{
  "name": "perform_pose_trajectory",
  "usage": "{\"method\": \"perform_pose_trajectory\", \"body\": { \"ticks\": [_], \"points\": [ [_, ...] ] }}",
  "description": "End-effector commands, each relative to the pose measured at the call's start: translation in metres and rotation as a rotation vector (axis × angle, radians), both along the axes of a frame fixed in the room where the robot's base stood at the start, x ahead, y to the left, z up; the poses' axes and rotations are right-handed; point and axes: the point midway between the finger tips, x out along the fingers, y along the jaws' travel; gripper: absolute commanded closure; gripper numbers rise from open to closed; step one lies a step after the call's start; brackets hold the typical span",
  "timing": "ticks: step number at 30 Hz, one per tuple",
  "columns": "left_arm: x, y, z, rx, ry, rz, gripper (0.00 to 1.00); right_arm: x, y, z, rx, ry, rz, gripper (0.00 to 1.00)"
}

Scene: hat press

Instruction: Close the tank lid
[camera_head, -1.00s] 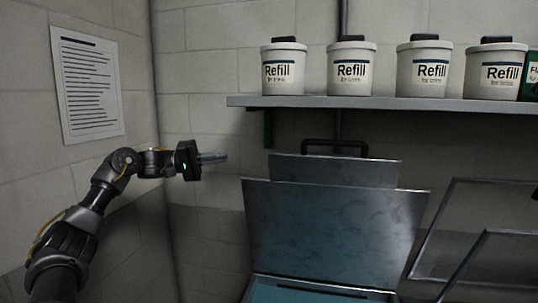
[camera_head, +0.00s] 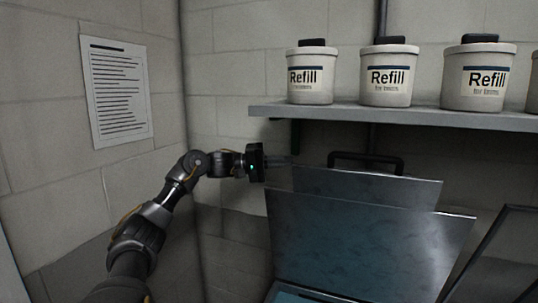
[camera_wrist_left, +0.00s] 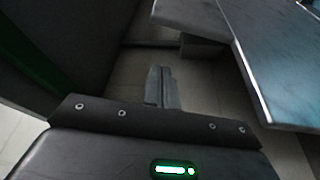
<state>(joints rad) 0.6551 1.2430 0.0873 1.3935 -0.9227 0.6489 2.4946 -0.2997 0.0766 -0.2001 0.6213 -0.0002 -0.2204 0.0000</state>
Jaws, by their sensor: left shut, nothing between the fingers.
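The tank lid (camera_head: 365,240) is a grey metal panel standing raised and leaning back, in the lower right of the head view. A strip of the blue tank interior (camera_head: 296,296) shows at its foot. My left gripper (camera_head: 280,160) is shut and empty, beside the upper left corner of the lid and pointing right. In the left wrist view its shut fingers (camera_wrist_left: 161,88) point away over the floor, and a metal panel edge (camera_wrist_left: 245,75) lies to their right, apart from them. My right gripper is not in view.
A shelf (camera_head: 400,115) with several white Refill tubs (camera_head: 386,76) runs along the wall above the lid. Behind the lid stand a second metal panel (camera_head: 370,187) and a dark pipe (camera_head: 366,157). A framed panel (camera_head: 500,250) is at the right. A paper notice (camera_head: 116,92) hangs left.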

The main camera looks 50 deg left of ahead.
Motion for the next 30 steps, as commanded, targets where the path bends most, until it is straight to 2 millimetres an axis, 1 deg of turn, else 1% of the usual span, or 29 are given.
{"method": "perform_pose_trajectory", "body": {
  "ticks": [1, 4, 5, 6, 7, 18, 24, 30],
  "points": [
    [0.007, -0.008, 0.008, -0.001, -0.002, -0.005, 1.0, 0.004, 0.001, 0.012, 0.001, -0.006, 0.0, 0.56],
    [0.021, -0.021, 0.009, -0.001, -0.003, -0.005, 1.0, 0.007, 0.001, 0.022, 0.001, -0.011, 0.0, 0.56],
    [0.022, -0.023, 0.005, 0.001, -0.001, -0.003, 1.0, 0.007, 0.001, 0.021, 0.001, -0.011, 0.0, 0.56],
    [0.017, -0.023, -0.001, 0.003, 0.001, -0.002, 1.0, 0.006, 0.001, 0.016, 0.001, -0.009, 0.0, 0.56],
    [0.015, -0.024, -0.002, 0.003, 0.001, -0.002, 1.0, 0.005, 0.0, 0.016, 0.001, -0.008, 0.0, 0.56],
    [-0.007, -0.037, -0.006, 0.0, 0.0, -0.003, 1.0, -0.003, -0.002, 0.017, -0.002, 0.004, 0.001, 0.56],
    [-0.012, -0.039, -0.007, 0.001, -0.002, -0.003, 1.0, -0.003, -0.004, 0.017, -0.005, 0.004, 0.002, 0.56],
    [-0.012, -0.039, -0.007, 0.0, -0.002, -0.002, 1.0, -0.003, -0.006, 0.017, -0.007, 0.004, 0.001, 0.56]
  ]
}}
